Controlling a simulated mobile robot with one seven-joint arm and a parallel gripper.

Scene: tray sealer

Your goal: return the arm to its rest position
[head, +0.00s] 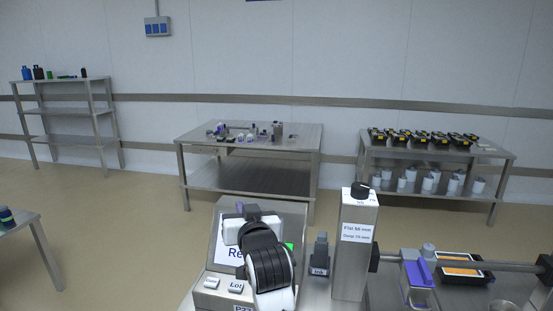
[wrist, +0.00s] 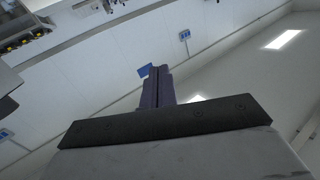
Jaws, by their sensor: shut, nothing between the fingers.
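My arm, white with black bands, shows at the bottom middle of the head view, in front of the grey control panel (head: 212,282). My gripper (wrist: 157,72) shows in the wrist view as two purple fingers pressed together, with nothing between them. It points up toward the white wall and ceiling, clear of any surface. In the head view only a small purple bit shows above the white wrist, and the rest of the gripper is hidden.
A steel column (head: 352,262) with a black knob stands right of my arm. Beside it are a purple clamp (head: 417,270) on a bar and a black tray (head: 462,268). A steel table (head: 250,180), a table with black trays (head: 440,152) and a shelf (head: 70,110) stand farther back.

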